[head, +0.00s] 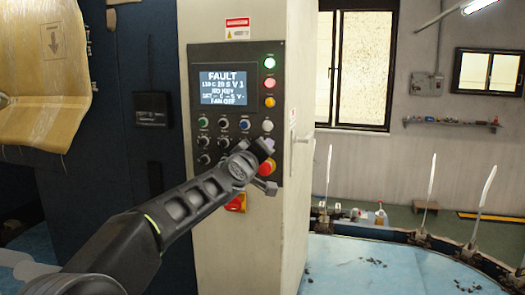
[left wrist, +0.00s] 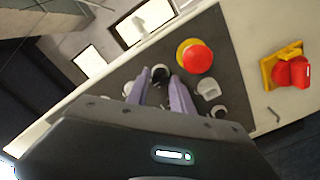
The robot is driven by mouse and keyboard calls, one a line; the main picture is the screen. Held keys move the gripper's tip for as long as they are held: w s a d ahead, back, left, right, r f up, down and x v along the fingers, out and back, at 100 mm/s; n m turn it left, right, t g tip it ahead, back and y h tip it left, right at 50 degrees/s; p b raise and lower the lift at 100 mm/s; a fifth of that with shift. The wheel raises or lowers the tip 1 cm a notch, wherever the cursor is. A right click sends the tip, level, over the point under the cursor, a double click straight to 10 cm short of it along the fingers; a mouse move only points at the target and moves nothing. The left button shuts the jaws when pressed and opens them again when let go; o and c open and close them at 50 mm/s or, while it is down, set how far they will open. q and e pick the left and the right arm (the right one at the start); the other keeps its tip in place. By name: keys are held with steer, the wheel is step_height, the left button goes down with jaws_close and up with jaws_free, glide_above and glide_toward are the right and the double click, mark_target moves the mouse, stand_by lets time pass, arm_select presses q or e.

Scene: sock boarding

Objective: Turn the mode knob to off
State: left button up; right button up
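The black control panel (head: 213,125) is on the front of a pale cabinet. Its knobs and buttons sit below a screen (head: 224,88) reading FAULT, NO KEY and FAN OFF. I cannot read the small labels to tell which knob is the mode knob. My left gripper (head: 266,150) is at the panel's lower right and hides some controls. In the left wrist view, its two purplish fingers (left wrist: 163,82) stand apart with a dark knob (left wrist: 161,73) between or just beyond their tips. Contact is unclear. My right gripper is out of view.
A red emergency button (head: 266,167) on yellow is close to my left gripper; it also shows in the wrist view (left wrist: 198,59). A red-and-yellow switch (left wrist: 287,70) sits lower. Green, red and orange lamps (head: 269,83) line the panel's upper right. A blue round table (head: 360,265) stands at right.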

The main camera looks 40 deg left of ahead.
arm_select(q)
steer(key=shift+o, duration=1.4)
steer(key=b+v, duration=0.2)
steer(key=v, duration=0.5)
steer(key=shift+s+d+b, duration=0.15)
steer(key=shift+s+b, duration=0.15)
steer(key=shift+s, duration=0.05)
